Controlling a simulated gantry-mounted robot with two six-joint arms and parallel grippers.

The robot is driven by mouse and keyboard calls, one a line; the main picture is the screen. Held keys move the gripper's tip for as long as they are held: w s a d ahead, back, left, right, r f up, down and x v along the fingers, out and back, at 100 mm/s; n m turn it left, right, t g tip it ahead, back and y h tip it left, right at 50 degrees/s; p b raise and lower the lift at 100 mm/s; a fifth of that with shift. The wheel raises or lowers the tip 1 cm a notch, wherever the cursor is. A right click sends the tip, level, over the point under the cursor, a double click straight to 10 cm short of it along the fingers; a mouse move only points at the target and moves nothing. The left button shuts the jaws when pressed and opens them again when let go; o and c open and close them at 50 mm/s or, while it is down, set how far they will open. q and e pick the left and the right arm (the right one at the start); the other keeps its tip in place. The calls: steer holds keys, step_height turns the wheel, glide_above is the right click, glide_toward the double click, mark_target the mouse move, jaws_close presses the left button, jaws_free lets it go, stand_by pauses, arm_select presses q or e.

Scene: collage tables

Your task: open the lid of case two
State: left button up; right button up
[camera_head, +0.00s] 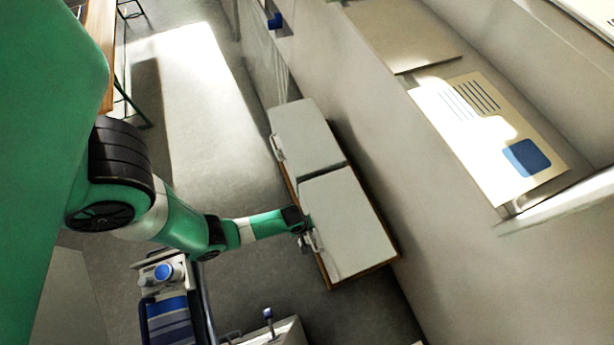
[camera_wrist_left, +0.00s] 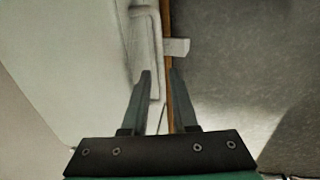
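Two cases with pale flat lids stand side by side along the wall in the head view, a farther one (camera_head: 307,138) and a nearer one (camera_head: 348,222). Both lids look shut. No label shows which is case two. My left gripper (camera_head: 312,240) is at the left long edge of the nearer case. In the left wrist view my left gripper (camera_wrist_left: 161,74) is open, its fingers apart. The pale lid (camera_wrist_left: 75,65), a raised handle-like strip (camera_wrist_left: 149,50) and the brown case edge (camera_wrist_left: 168,75) show ahead of it. Contact cannot be told. My right gripper is not seen.
A wall ledge with a white printed board (camera_head: 490,135) is at the right. A blue-striped object (camera_head: 170,315) and a pale box (camera_head: 275,333) are at the bottom. A wooden table (camera_head: 103,40) is at upper left. Grey floor (camera_head: 220,180) left of the cases is clear.

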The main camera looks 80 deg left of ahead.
arm_select(q)
steer(key=shift+w+a+f+b, duration=0.15)
steer(key=shift+f+b, duration=0.1)
steer(key=shift+f, duration=0.35)
steer(key=shift+w+d+f+b, duration=0.1)
steer(key=shift+f+b, duration=0.1)
steer(key=shift+f, duration=0.35)
jaws_close()
stand_by(0.5)
